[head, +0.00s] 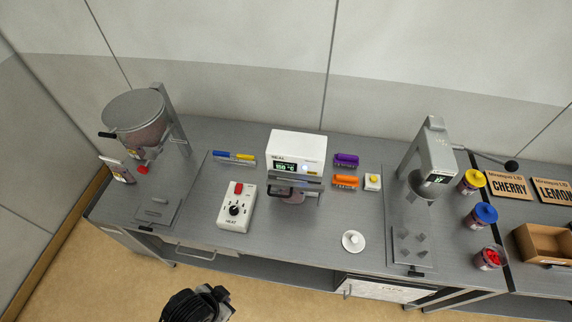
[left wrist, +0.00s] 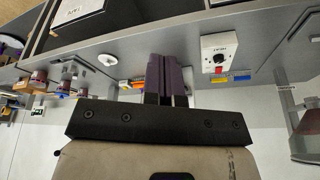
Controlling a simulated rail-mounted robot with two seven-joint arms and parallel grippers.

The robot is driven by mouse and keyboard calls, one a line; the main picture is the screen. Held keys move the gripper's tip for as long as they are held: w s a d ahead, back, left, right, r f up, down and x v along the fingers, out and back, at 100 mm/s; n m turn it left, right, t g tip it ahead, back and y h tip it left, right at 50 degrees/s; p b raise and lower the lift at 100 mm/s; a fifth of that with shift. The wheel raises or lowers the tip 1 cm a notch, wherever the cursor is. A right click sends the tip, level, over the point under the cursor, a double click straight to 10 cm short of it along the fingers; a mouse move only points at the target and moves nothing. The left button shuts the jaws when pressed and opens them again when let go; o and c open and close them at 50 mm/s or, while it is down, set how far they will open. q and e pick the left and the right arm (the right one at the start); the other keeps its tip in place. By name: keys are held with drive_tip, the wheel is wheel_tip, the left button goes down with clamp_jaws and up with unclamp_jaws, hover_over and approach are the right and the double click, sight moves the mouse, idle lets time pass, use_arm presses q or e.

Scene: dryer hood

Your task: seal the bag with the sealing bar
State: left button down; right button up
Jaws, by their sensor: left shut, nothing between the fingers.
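The white sealer (head: 297,150) stands at mid-bench with a lit display. Its grey sealing bar (head: 295,181) runs across the front, with a dark handle beside it. A small brownish bag (head: 289,198) shows under the bar, its upper part hidden; I cannot tell whether the bar touches it. In the left wrist view my left gripper (left wrist: 166,62) is shut and empty, its fingers side by side, apart from the sealer. A black part of mine (head: 197,304) shows at the bottom of the head view, in front of the bench. My right gripper is not in view.
A heat control box (head: 236,207) with a red switch stands left of the sealer. Purple (head: 346,160) and orange (head: 345,182) blocks lie to its right. A hopper (head: 136,118) is at the left, a grey press (head: 430,157) at the right. The front bench edge is mostly clear.

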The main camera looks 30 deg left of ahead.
sight(279, 196)
use_arm(q)
drive_tip(key=c, duration=1.8)
unclamp_jaws()
